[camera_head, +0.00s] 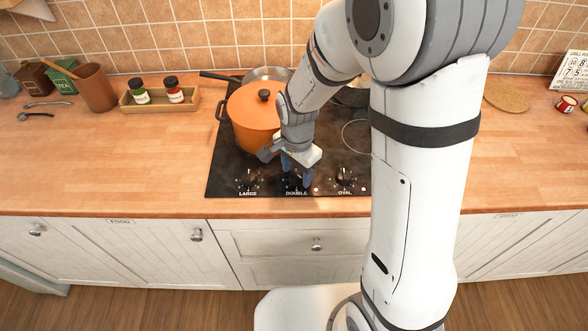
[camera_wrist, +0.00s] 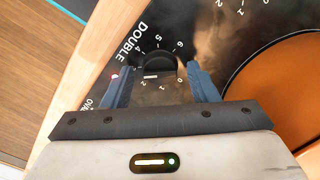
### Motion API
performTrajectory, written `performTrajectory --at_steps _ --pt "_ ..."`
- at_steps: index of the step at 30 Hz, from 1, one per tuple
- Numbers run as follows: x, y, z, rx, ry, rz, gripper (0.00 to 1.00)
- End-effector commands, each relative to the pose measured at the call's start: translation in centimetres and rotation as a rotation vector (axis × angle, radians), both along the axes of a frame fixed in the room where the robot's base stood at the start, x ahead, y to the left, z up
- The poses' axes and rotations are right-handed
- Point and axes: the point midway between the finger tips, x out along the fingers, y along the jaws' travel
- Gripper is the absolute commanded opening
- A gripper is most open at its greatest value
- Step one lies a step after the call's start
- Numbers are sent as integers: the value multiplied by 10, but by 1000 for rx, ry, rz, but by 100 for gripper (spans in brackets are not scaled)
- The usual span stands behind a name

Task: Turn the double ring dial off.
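The double ring dial (camera_wrist: 158,62) is a dark round knob on the black hob, with the word DOUBLE and white numbers around it in the wrist view. A pale bar shows on its near side; I cannot tell for certain which number it marks. My gripper (camera_wrist: 160,70) is open, with one blue finger on each side of the dial and visible gaps between. In the head view my gripper (camera_head: 297,172) points down over the DOUBLE label and mostly hides this dial. A small red light glows beside the left finger in the wrist view.
The LARGE dial (camera_head: 247,178) is to the left and the OVAL dial (camera_head: 343,175) to the right. An orange lidded pot (camera_head: 252,112) stands close behind my gripper, with pans behind it.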

Motion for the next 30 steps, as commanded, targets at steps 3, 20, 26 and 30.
performTrajectory --at_steps 3,20,26,30 --pt "0 0 0 0 0 1 43" --pt "0 4 1 1 -2 7 11" --pt "1 2 1 1 -4 16 11" --pt "1 2 1 1 -5 37 11"
